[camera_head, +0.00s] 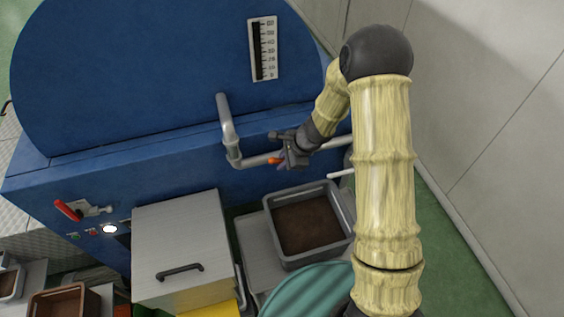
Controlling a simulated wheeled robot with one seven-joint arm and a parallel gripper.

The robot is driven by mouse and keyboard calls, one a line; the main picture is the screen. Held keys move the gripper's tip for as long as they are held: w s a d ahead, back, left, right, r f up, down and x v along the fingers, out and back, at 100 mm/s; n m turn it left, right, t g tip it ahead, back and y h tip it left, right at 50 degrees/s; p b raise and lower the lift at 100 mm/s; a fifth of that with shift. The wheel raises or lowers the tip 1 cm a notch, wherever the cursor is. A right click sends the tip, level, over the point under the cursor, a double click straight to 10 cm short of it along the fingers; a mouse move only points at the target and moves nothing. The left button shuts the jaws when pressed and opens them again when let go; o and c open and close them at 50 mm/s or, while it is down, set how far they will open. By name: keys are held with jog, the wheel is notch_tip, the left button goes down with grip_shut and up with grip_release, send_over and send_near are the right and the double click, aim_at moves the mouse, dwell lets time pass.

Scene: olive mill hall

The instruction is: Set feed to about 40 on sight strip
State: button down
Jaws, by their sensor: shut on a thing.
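The sight strip (263,49) is a white upright scale on the big blue drum, with black marks and a dark column along its left side. Its numbers are too small to read surely. A grey pipe (227,122) comes down from the drum, bends and runs right along the blue housing. A small orange handle (274,160) shows on this pipe. My gripper (284,158) is at the pipe, shut on the orange handle, and its dark body hides most of it. The fingertips are hard to make out.
Below my gripper, a grey bin (338,239) of brown matter stands on a grey surface. A metal box (181,240) with a black handle is left of it. A red lever (69,210) sits at the far left. A pale wall (490,110) bounds the right side.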

jog(key=shift+r, duration=0.1)
jog(key=c, duration=1.4)
grip_release()
jog(key=shift+c, duration=0.2)
jog(key=shift+d+r, duration=0.1)
jog(key=b+v, duration=0.1)
jog(key=v, duration=1.6)
jog(key=shift+d+b, duration=0.25)
jog(key=shift+b, duration=0.1)
jog(key=shift+s, duration=0.1)
